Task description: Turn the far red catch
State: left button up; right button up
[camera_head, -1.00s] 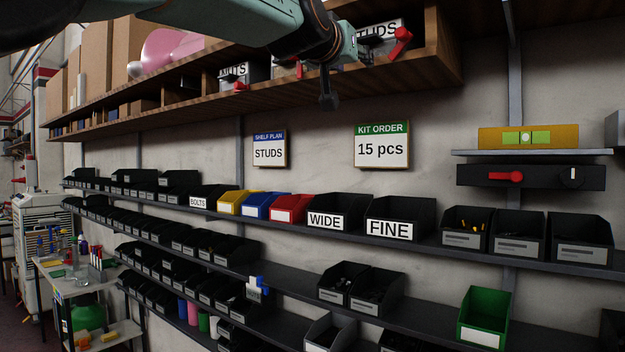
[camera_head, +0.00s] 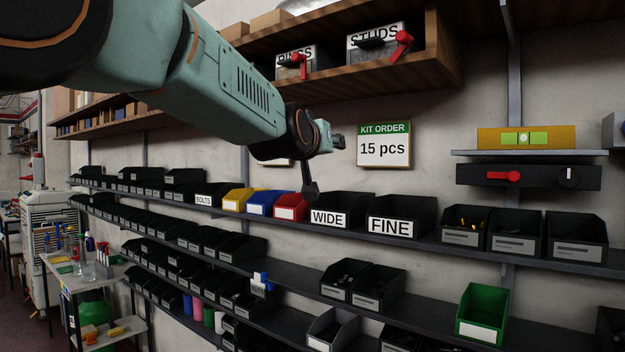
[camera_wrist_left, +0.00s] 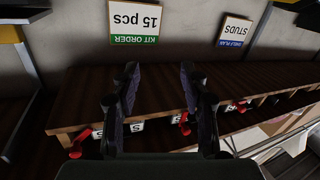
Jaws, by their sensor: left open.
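Red catches sit on the labelled drawers of the upper wooden shelf. One red catch (camera_head: 402,45) is tilted beside the STUDS label (camera_head: 375,38). Another red catch (camera_head: 300,66) is on the drawer to its left, its label partly covered. In the upside-down left wrist view, three red catches show: one at left (camera_wrist_left: 78,143), one in the middle (camera_wrist_left: 185,124) and a smaller, more distant one (camera_wrist_left: 240,106). My left gripper (camera_head: 325,165) is open and empty, below the shelf in front of the bins; its fingers (camera_wrist_left: 160,75) also show in the wrist view, touching no catch.
The wooden shelf's edge (camera_head: 395,83) overhangs the wall above my left gripper. A KIT ORDER sign (camera_head: 384,145) hangs to its right. Open bins, such as WIDE (camera_head: 328,217) and FINE (camera_head: 390,227), stand below. A black panel with a red handle (camera_head: 503,176) is at right.

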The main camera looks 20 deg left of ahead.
pick_arm(q)
notch_tip(320, 180, down, 7)
jog(key=a+g, duration=0.1)
jog(key=shift+r, duration=0.2)
jog(key=shift+w, duration=0.1)
